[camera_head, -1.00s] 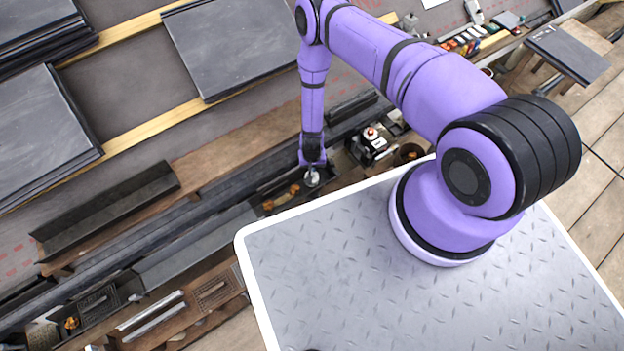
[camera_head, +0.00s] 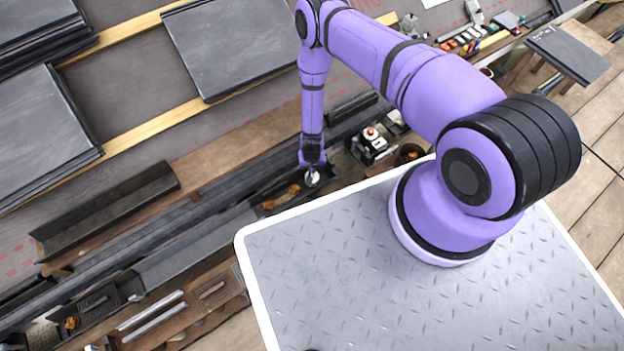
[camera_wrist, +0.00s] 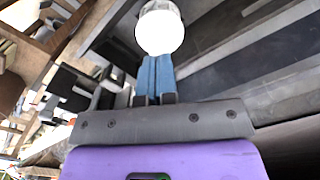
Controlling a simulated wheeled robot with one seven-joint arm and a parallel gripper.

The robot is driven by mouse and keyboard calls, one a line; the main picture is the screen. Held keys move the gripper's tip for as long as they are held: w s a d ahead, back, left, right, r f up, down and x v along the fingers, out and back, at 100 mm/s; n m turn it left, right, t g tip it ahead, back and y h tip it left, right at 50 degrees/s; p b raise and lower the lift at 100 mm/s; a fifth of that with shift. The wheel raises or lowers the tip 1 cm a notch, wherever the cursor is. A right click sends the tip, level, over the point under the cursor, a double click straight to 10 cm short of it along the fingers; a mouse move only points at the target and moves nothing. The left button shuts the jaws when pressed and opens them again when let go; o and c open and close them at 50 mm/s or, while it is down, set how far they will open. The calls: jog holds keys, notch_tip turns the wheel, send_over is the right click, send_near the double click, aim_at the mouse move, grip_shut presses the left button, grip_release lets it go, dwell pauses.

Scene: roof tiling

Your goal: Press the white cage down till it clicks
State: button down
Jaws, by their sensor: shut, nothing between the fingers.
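The white cage (camera_wrist: 160,28) is a bright, rounded thing at the top middle of the wrist view. In the head view the cage (camera_head: 312,178) shows small and pale at the end of my arm, at the gutter (camera_head: 285,195). My gripper (camera_wrist: 157,58) has its two blue fingers together and empty. The fingertips line up with the cage's near edge; I cannot tell whether they touch it. The cage's lower part and its seat are hidden. In the head view my gripper (camera_head: 312,169) is directly over the cage, its fingers hard to make out.
Orange-brown debris (camera_head: 283,198) lies in the gutter left of the cage. A black-and-white device with a red top (camera_head: 371,138) stands to the right. Dark slates (camera_head: 228,45) lie on the roof beyond. Trays with loose parts (camera_head: 100,305) are at lower left.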

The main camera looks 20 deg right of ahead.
jog(key=shift+f, duration=0.85)
dwell(0.5)
dwell(0.4)
notch_tip(320, 180, up, 9)
dwell(1.1)
jog(key=shift+r, duration=0.1)
dwell(0.4)
